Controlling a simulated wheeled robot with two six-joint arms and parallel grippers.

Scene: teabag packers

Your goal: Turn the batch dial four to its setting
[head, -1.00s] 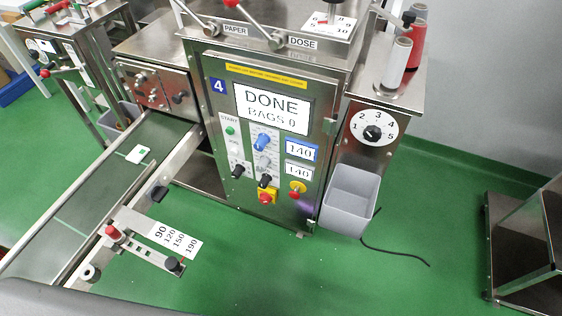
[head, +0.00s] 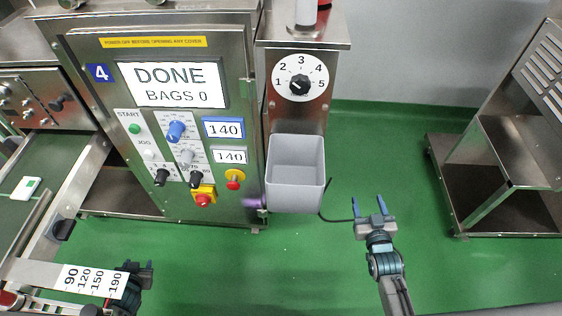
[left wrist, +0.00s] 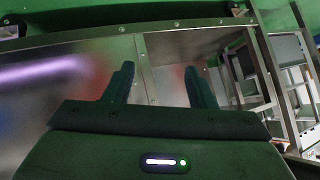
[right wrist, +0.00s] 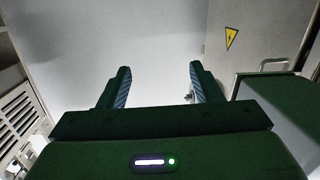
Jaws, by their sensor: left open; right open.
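Machine 4, marked by a blue number plate (head: 99,73), carries a round white dial (head: 315,66) numbered 1 to 5 on its right side column. The dial has a black knob (head: 299,86) in its middle; its exact pointing is too small to tell. I cannot read the word batch on any dial. My right gripper (head: 371,206) is open and empty over the green floor, below and right of the dial, touching nothing. My left gripper (head: 148,268) is open at lower left, partly hidden beside the number strip, and far from the dial.
A grey bin (head: 296,205) hangs under the dial. The panel holds a blue knob (head: 175,131), black knobs and a red stop button (head: 203,199). A steel rack (head: 515,150) stands at right. A number strip (head: 95,281) is at lower left. The middle floor is clear.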

